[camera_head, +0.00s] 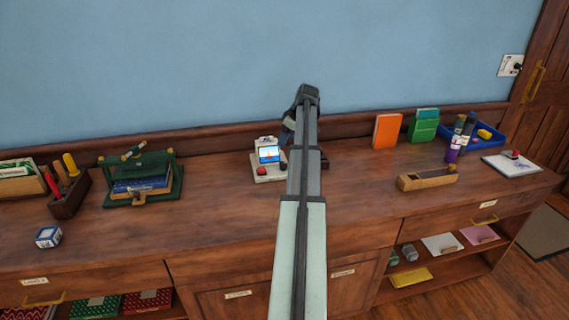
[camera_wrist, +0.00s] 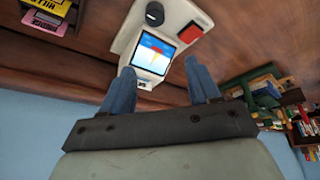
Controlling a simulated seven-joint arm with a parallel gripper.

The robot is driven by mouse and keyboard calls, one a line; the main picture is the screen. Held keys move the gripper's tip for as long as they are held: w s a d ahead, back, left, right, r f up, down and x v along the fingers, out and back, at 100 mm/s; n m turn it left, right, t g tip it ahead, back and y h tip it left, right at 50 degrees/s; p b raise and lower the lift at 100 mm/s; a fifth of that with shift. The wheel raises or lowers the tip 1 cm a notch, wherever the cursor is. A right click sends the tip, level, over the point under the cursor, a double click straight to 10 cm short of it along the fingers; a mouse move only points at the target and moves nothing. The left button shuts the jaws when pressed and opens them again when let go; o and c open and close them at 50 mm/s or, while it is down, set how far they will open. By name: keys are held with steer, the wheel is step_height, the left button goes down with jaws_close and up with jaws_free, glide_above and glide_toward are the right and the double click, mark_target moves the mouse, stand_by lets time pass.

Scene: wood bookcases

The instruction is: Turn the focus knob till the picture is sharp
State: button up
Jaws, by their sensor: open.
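A small white device (camera_head: 268,173) with a lit screen (camera_head: 268,154) stands on the wooden counter near the wall. In the wrist view the white device (camera_wrist: 127,38) shows a bright picture on its screen (camera_wrist: 153,53), a round dark knob (camera_wrist: 155,14) and a red square button (camera_wrist: 190,33). The picture is too small to judge for sharpness. My gripper (camera_wrist: 163,75) is open and empty, its two blue fingers apart on either side of the screen's lower part. The knob lies beyond the fingertips, apart from them. In the head view my arm hides the gripper's fingers and the device's right side.
On the counter's left are a green stand with books (camera_head: 142,186) and a pen holder (camera_head: 70,192). On the right are an orange book (camera_head: 387,131), a wooden box (camera_head: 427,179), bottles (camera_head: 458,142) and a blue tray (camera_head: 487,137). Counter space left of the device is clear.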

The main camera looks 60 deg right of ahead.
mark_target(284, 163)
steer(key=f, duration=0.4)
steer(key=w+f, duration=0.1)
steer(key=f, duration=0.3)
steer(key=d+f, duration=0.1)
steer(key=f, duration=0.4)
steer(key=shift+w, duration=0.4)
steer(key=shift+a, duration=0.1)
steer(key=shift+c, duration=0.3)
steer(key=shift+r, duration=0.1)
steer(key=c, duration=1)
steer(key=shift+m, duration=0.4)
